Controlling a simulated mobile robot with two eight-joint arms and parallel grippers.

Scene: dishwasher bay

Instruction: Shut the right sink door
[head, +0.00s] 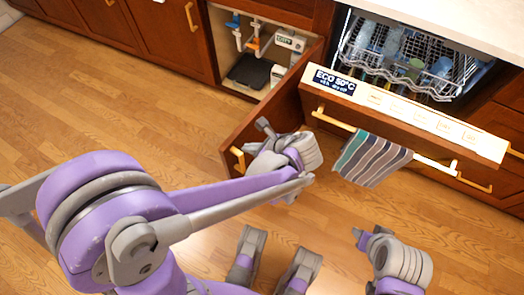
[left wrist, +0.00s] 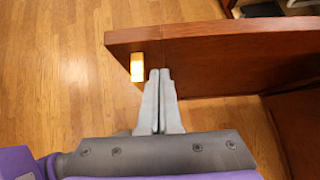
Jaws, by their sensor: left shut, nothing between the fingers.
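The right sink door (head: 262,113) is a brown wooden panel standing wide open, swung out from the sink cabinet between the open cabinet and the dishwasher. Its gold handle (head: 238,159) is near the free end. My left gripper (head: 264,127) is at that free end, shut and empty. In the left wrist view, the closed fingertips (left wrist: 158,73) overlap the lower part of the door (left wrist: 215,60), just right of the gold handle (left wrist: 137,67); I cannot tell whether they touch.
The open sink cabinet (head: 228,60) shows pipes and a dark bin (head: 250,72). The dishwasher door (head: 425,115) is lowered at the right, with a striped towel (head: 370,160) on its bar. Closed cabinets line the upper left. Wooden floor (head: 130,110) is clear at the left.

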